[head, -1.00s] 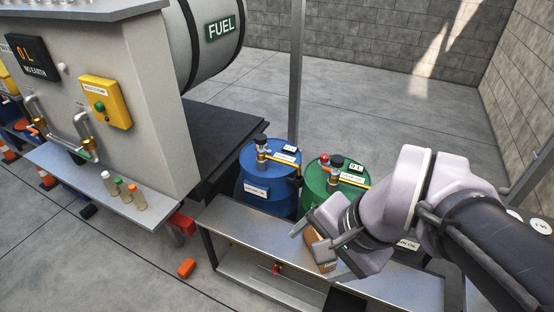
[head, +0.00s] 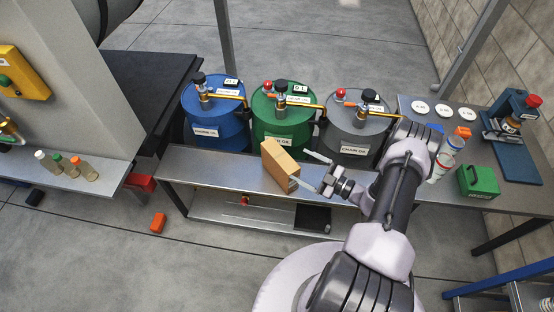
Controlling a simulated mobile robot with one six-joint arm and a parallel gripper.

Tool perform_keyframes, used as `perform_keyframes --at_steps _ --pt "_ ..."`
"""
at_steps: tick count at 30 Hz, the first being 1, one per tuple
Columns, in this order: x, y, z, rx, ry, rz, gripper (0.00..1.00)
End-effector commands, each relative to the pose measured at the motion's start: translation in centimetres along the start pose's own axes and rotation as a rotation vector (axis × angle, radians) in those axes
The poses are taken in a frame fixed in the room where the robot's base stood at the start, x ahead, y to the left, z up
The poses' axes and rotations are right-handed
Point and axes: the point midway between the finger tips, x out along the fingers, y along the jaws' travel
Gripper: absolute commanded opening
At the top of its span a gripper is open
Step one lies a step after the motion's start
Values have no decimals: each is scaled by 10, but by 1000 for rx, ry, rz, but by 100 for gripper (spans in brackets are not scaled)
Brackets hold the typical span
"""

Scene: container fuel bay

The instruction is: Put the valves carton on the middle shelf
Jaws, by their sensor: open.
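A brown carton (head: 280,166) stands on the grey metal bench in front of the green drum, turned at an angle. Its label is not readable, so I cannot tell if it is the valves carton. My gripper (head: 299,166) is open at the carton's right end, with one finger on the far side and one by the near right edge. I cannot tell whether the fingers touch it. A middle shelf cannot be made out; a blue-framed rack (head: 500,284) shows only partly at the lower right.
Blue (head: 215,120), green (head: 283,118) and grey drums (head: 352,130) with taps stand behind the bench (head: 215,173). An orange block (head: 158,222) lies on the floor.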

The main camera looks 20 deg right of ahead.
Motion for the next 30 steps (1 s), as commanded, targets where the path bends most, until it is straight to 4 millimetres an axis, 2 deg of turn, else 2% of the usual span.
perform_keyframes --at_steps 1,3,6,8,18,22,26,30 --pt "-17 -17 27 160 -31 99 80" --pt "-36 -35 56 350 -56 226 80" --pt "-52 -52 78 502 -66 331 80" --pt "-51 -55 84 535 -67 353 80" --pt "28 -32 97 539 -65 350 80" --pt "49 -26 100 539 -66 351 80" --pt "60 -21 101 539 -66 352 80" --pt "86 -19 102 538 -65 349 80"
